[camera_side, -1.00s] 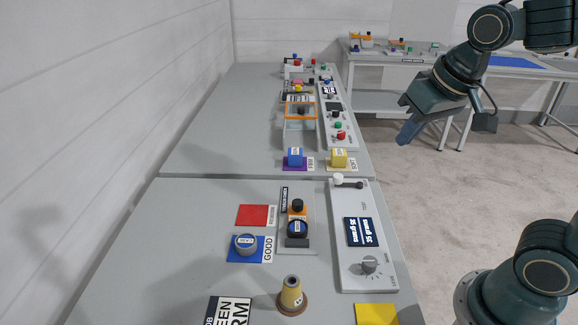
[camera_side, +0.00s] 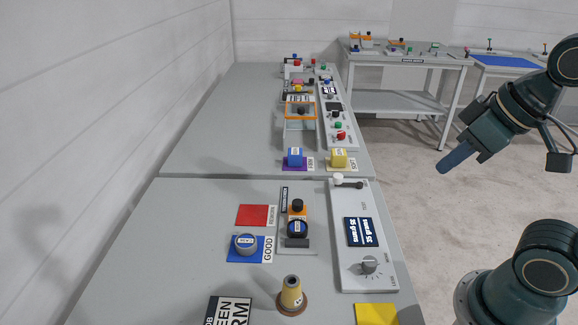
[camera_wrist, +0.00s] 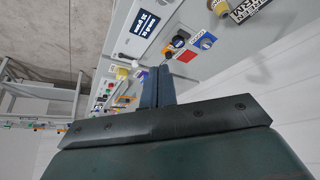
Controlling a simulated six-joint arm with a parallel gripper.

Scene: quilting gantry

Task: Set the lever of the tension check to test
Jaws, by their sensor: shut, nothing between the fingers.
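The tension check looks to be the pale panel (camera_side: 346,275) at the right edge of the near table, with a dark display (camera_side: 358,232) and a grey dial (camera_side: 369,265). Its lever (camera_side: 350,184) is a short dark bar with a white knob at its left end, lying across the panel's far end. Small lettering near the lever is too small to read surely. My gripper (camera_side: 441,172) is shut and empty, in the air to the right of the panel, apart from it. The wrist view shows the shut fingers (camera_wrist: 156,86) and the display (camera_wrist: 145,23); the lever is unclear there.
A dark puck (camera_side: 297,229) sits in a fixture left of the panel. Blue (camera_side: 295,156) and yellow (camera_side: 340,158) blocks stand beyond the lever.

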